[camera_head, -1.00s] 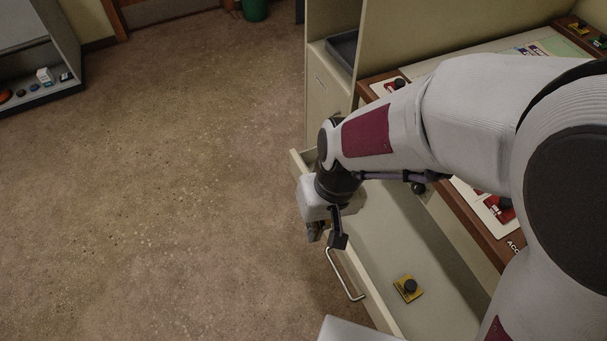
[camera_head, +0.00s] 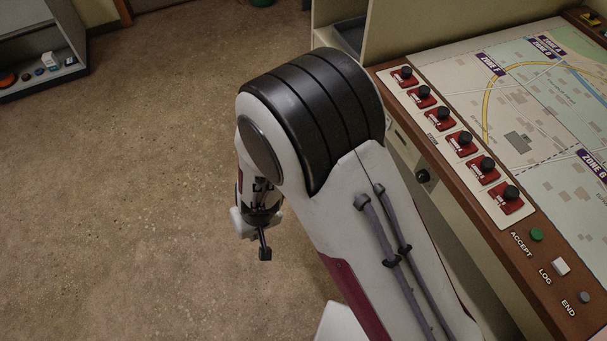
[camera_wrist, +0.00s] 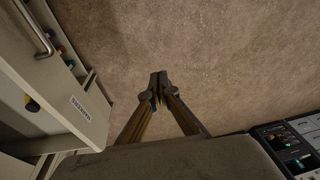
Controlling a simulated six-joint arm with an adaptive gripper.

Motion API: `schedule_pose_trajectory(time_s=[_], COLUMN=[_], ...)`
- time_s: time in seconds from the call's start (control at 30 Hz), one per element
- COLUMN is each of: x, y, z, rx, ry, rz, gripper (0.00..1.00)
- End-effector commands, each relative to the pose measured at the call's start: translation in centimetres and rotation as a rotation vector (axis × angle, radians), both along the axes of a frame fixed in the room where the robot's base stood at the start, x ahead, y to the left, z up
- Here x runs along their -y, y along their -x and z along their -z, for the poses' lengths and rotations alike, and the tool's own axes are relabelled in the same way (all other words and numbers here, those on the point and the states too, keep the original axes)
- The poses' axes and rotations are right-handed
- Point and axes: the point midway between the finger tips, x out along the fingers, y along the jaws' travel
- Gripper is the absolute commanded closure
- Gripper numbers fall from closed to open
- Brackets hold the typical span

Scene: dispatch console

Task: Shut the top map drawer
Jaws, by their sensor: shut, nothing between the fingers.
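My gripper (camera_head: 264,250) hangs low over the floor, left of the console, beyond my arm's bend. In the wrist view its fingertips (camera_wrist: 158,84) meet, with nothing between them and carpet behind. At the left of that view is a pale drawer front with a metal handle (camera_wrist: 40,32). Next to it is an open compartment with coloured items and a labelled pale panel (camera_wrist: 88,112). The gripper is apart from these. I cannot tell which of them is the top map drawer. In the head view my arm hides the area where the open drawer showed.
The console (camera_head: 520,120) with its map, red switch row and buttons fills the right. A grey shelf (camera_head: 45,75) with small items stands at the far left. Open carpet (camera_head: 130,200) lies left of my arm. Dark equipment (camera_wrist: 287,145) shows at the wrist view's lower right.

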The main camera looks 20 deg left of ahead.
Motion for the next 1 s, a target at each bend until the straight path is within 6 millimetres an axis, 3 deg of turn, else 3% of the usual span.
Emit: schedule_pose_trajectory(time_s=[0.53,1.0], x=[-3.9,-3.4], y=[0.8,-0.8], z=[11.2,18.4], rx=[0.236,0.568], ry=[0.017,0.095], rz=[-0.126,-0.249], gripper=[1.0,1.0])
